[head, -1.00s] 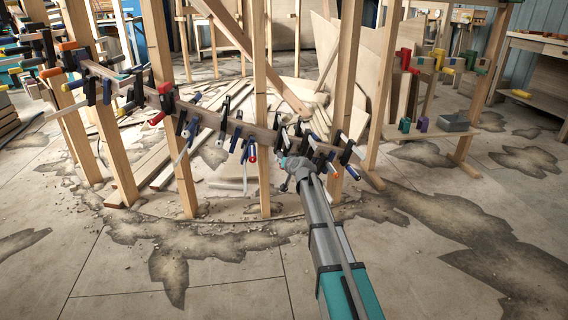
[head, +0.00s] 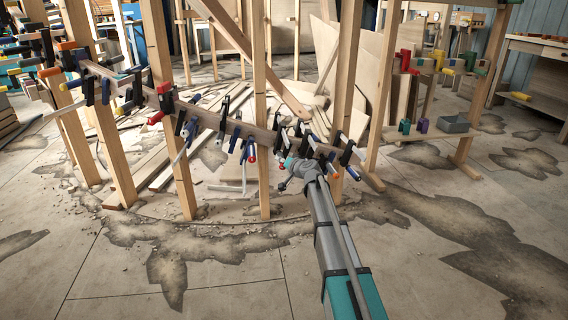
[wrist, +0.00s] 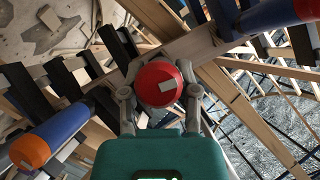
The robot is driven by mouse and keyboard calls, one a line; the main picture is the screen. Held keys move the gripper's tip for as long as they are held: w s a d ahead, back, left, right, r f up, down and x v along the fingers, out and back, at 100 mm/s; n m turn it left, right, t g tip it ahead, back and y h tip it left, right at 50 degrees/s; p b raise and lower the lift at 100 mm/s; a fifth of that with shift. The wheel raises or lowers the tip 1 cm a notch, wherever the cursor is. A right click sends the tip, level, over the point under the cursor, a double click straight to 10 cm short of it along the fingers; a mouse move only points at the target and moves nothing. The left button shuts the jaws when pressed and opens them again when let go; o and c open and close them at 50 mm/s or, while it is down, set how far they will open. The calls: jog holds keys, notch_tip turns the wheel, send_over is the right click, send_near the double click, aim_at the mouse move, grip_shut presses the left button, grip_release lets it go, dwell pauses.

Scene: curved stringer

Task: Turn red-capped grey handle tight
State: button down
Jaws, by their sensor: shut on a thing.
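The red cap (wrist: 160,84) of the handle faces the camera in the wrist view, with a pale rectangular mark on it. The handle's grey body is hidden behind the cap and the fingers. My gripper (wrist: 160,93) has one grey finger on each side of the cap and is shut on the handle. In the head view my gripper (head: 291,167) is at the right part of the curved wooden stringer (head: 262,137), among its clamps. The handle is too small there to make out clearly.
In the wrist view, an orange-ended blue handle (wrist: 38,140) lies to the left and a red-ended blue handle (wrist: 280,14) at the upper right. Upright posts (head: 261,185) stand along the stringer. A rack (head: 455,150) stands at the right.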

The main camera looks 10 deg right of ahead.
jog(key=shift+w+d, duration=0.1)
jog(key=shift+c, duration=1.8)
grip_release()
